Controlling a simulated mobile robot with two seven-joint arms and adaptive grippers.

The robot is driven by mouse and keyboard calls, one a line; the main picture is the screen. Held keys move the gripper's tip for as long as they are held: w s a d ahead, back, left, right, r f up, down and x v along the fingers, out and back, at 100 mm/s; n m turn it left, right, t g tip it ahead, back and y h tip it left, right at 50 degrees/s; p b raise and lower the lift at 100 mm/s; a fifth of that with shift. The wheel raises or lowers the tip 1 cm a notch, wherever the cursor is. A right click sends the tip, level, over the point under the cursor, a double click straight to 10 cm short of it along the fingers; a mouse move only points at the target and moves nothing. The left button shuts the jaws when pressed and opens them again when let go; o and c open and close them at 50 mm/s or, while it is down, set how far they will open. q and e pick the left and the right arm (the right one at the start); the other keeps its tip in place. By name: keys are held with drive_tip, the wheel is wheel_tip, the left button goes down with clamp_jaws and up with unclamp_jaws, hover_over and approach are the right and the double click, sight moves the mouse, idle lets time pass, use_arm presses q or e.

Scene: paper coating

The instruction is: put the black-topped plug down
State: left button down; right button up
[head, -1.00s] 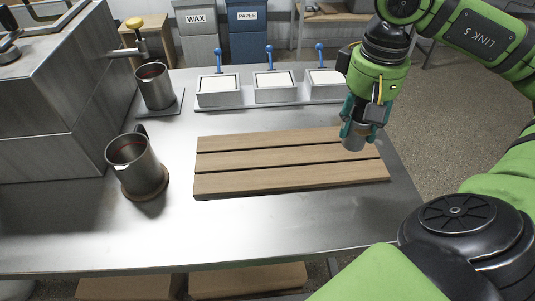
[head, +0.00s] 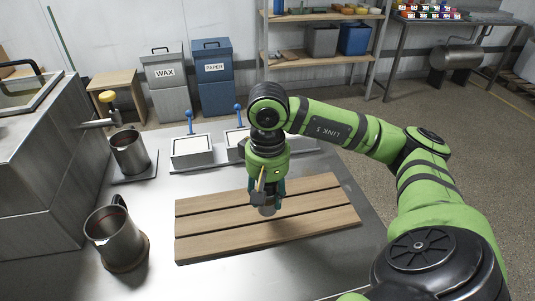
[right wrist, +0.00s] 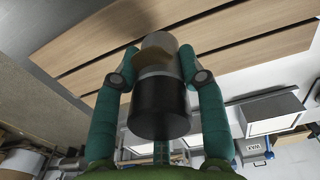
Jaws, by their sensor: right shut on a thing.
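My right gripper (head: 267,192) is shut on the black-topped plug, above the middle of the slatted wooden board (head: 215,244). In the head view only the grey lower end of the plug (head: 267,210) shows below the fingers. In the right wrist view the plug's wide black top (right wrist: 158,108) faces the camera, with a metal band, a brass-coloured part and a grey end beyond it. The green fingers (right wrist: 158,65) hold it from both sides. The plug appears upright over the slats; I cannot tell whether it touches them. My left gripper is not in view.
A metal mug (head: 115,238) stands on a round base left of the board. White-topped trays (head: 192,150) with blue-knobbed handles line the table's back. The steel table (head: 160,205) is clear between mugs and board.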

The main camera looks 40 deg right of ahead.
sight(268, 206)
wheel_tip(268, 206, down, 4)
drive_tip(key=shift+s+r+p, duration=0.15)
drive_tip(key=shift+r+p, duration=0.1)
drive_tip(key=shift+p, duration=0.2)
drive_tip(key=shift+f, duration=0.25)
drive_tip(key=shift+f, duration=0.15)
drive_tip(key=o, duration=1.3)
